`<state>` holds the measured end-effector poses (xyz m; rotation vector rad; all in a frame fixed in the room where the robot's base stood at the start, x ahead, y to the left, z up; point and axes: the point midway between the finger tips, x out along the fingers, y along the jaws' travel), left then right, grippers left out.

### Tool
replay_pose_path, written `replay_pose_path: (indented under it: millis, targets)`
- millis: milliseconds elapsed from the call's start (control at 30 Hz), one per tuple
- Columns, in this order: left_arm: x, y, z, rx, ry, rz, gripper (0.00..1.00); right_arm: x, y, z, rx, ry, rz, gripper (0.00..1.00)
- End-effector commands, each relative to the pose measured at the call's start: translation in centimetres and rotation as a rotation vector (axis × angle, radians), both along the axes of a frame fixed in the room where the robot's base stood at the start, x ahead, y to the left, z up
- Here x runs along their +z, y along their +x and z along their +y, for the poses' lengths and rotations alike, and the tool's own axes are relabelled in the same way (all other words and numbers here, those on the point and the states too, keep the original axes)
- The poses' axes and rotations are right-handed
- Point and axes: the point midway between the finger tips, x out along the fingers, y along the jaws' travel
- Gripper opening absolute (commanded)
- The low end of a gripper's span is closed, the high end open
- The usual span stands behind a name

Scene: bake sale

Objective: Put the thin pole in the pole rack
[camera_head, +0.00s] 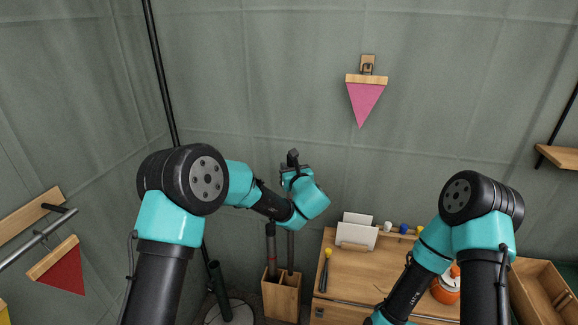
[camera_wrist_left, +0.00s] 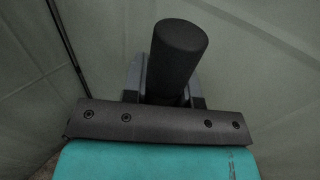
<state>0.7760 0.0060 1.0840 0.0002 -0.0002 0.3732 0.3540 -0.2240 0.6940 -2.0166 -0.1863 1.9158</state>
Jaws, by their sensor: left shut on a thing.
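The thin pole (camera_head: 291,250) is dark and stands upright in the head view. My left gripper (camera_head: 293,167) is shut on its upper part, and the dark top end sticks up above the fingers. In the left wrist view the pole's round end (camera_wrist_left: 180,42) shows between the two fingers. The pole rack (camera_head: 281,298) is a wooden box on the floor below. The pole's lower part reaches the rack's right-hand opening; how deep it sits is hidden. My right gripper is out of view below the frame.
A second, thicker dark pole (camera_head: 271,250) stands in the rack's left side. A wooden cabinet (camera_head: 345,285) with a yellow-handled tool (camera_head: 325,268) and white cards (camera_head: 358,232) is to the right. A dark green pole (camera_head: 219,290) stands on a round base at left.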

Motion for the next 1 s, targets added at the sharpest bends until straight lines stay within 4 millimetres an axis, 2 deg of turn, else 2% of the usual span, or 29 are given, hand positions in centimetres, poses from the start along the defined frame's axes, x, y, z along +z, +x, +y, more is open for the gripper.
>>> replay_pose_path:
  millis: [1000]
  targets:
    - [-4.0, 0.0, 0.0, 0.000, 0.000, 0.000, 0.00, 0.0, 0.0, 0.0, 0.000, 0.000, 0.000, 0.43]
